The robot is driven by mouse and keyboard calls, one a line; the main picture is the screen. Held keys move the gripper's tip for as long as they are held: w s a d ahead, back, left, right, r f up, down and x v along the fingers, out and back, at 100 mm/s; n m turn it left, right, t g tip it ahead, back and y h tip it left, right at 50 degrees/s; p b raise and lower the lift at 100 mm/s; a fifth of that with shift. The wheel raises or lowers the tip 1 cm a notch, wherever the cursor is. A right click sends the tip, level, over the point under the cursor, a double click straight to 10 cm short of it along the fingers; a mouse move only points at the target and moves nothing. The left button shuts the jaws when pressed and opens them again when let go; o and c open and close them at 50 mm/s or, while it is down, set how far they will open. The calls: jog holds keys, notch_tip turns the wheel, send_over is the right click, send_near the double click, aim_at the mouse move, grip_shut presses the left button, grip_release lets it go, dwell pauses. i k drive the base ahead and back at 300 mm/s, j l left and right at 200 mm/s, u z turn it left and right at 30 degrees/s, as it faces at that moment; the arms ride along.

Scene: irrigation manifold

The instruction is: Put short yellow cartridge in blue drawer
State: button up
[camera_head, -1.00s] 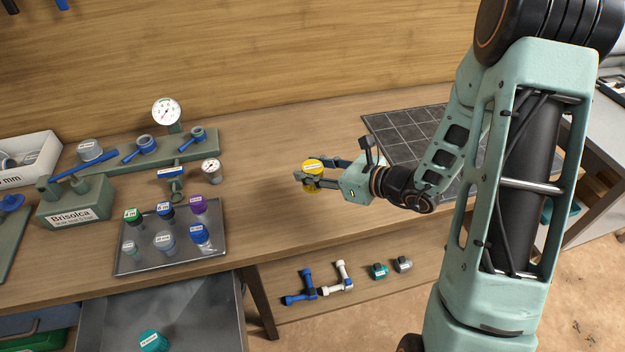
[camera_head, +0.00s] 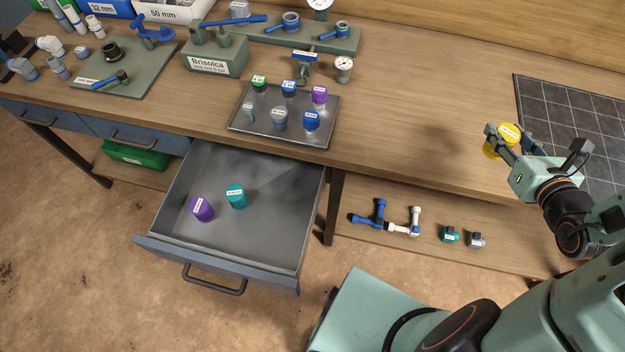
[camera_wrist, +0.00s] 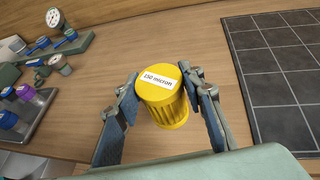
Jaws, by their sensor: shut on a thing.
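The short yellow cartridge (camera_head: 493,147) has a white label on top; in the wrist view the cartridge (camera_wrist: 165,97) reads "150 micron" and stands between the fingers. My gripper (camera_head: 507,143) is shut on it above the right part of the bench; the gap to the bench top is hard to judge. In the wrist view my gripper (camera_wrist: 163,108) has a finger on each side of the cartridge. The blue drawer (camera_head: 222,271) is pulled open below the bench at left. A purple cartridge (camera_head: 202,209) and a teal cartridge (camera_head: 236,196) are inside it, with bare floor around them.
A metal tray (camera_head: 262,135) with several small capped cartridges stands on the bench above the drawer. A dark tiled mat (camera_head: 570,115) lies at right. Pipe fittings (camera_head: 383,216) rest on the lower shelf. The bench between tray and gripper is clear.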

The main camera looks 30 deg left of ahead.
aim_at(281, 233)
jog(key=k+j, duration=0.15)
jog(key=k, duration=0.4)
jog(key=k+j, duration=0.45)
jog(key=j, duration=0.35)
jog(key=k+j, duration=0.15)
jog(key=j, duration=0.5)
jog(key=i+j+z, duration=0.1)
jog(key=j, duration=0.3)
